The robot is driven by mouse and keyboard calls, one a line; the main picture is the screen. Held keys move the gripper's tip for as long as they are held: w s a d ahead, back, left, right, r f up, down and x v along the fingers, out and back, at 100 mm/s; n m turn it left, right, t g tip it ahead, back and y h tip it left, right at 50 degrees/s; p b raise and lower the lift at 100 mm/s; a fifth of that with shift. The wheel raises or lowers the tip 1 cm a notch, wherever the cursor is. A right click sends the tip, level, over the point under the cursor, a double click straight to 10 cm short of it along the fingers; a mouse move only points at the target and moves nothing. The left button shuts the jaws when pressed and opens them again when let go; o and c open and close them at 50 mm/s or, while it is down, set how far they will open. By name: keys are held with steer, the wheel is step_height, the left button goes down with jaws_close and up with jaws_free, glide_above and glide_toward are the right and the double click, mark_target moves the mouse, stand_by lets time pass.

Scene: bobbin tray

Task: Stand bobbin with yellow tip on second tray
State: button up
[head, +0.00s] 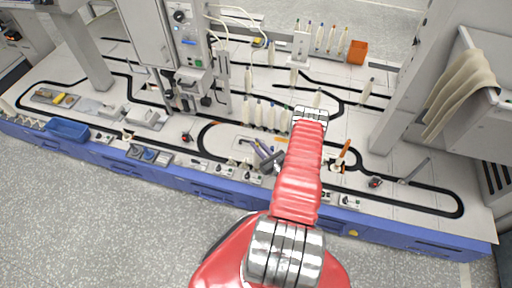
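Several slim white bobbins with small coloured tips stand on the grey table. One row (261,116) is at the middle, left of my arm. Another group (331,40) is at the back right, and one bobbin there (343,42) has a tip that looks yellowish. Single bobbins (364,88) stand apart. The tips are too small to tell the yellow one for sure. I cannot tell which carrier is the second tray.
A black track loops round the table. A grey machine column (185,60) stands at the back left and a pale post (398,95) at the right. A blue bin (67,129) and an orange box (357,52) also show. Small devices line the front edge.

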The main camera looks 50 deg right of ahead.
steer(key=shift+o, duration=0.6)
steer(key=shift+s, duration=0.1)
steer(key=s+a, duration=0.2)
steer(key=s, duration=0.8)
steer(key=shift+s, duration=0.2)
stand_by(0.6)
stand_by(0.8)
